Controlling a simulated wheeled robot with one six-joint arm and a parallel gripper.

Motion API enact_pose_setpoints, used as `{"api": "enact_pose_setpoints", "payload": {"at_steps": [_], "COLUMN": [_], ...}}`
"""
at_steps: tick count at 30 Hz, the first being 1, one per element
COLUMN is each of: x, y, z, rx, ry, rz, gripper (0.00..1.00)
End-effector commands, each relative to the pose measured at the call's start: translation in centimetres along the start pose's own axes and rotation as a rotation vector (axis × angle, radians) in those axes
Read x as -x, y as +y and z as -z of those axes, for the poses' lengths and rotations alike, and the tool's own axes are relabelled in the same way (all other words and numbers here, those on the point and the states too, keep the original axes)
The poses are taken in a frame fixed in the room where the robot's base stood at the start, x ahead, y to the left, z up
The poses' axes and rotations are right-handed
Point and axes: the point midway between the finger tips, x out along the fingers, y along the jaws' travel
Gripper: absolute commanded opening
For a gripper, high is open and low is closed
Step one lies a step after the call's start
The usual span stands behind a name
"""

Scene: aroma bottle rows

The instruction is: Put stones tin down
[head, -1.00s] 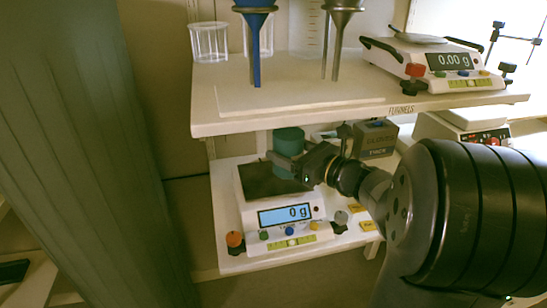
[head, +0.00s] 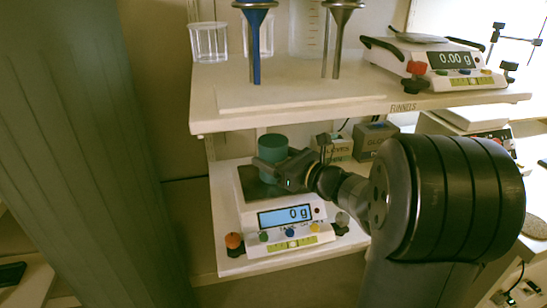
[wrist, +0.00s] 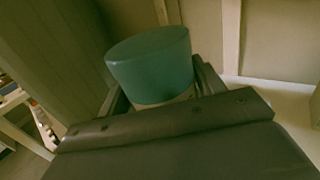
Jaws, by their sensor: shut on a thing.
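The stones tin (head: 273,147) is a teal-green cylinder, standing upright over the dark pan of the lower scale (head: 291,234). My gripper (head: 272,169) is shut on the tin, reaching it from the right. In the wrist view the tin (wrist: 152,62) shows its teal top and side, with a pale band low down between the fingers. The scale's display reads 0 g. The gripper hides the tin's base, so I cannot tell whether it touches the pan.
An upper shelf (head: 300,97) holds funnels, beakers and another scale (head: 432,59) reading 0.00 g, close above the tin. Grey boxes (head: 374,139) stand behind my gripper on the right. A tall grey ribbed panel (head: 85,150) is at left.

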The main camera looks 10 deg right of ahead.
Motion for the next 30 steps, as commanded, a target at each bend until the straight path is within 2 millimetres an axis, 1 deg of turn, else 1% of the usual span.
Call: {"api": "enact_pose_setpoints", "payload": {"at_steps": [5,6,13,20,25,29,30], "x": [0.0,0.0,0.0,0.0,0.0,2.4,3.3], "y": [0.0,0.0,0.0,0.0,0.0,-0.1,-0.1], "z": [0.2,0.3,0.2,0.2,-0.3,-0.1,-0.1], "rx": [0.003,0.000,0.000,0.000,-0.001,0.000,0.000], "ry": [-0.004,0.000,0.000,0.000,0.001,0.000,0.000], "rz": [0.000,0.000,0.000,0.000,0.000,0.004,0.006], "gripper": [0.18,0.67,0.86,0.86,0.86,0.86,0.86]}}
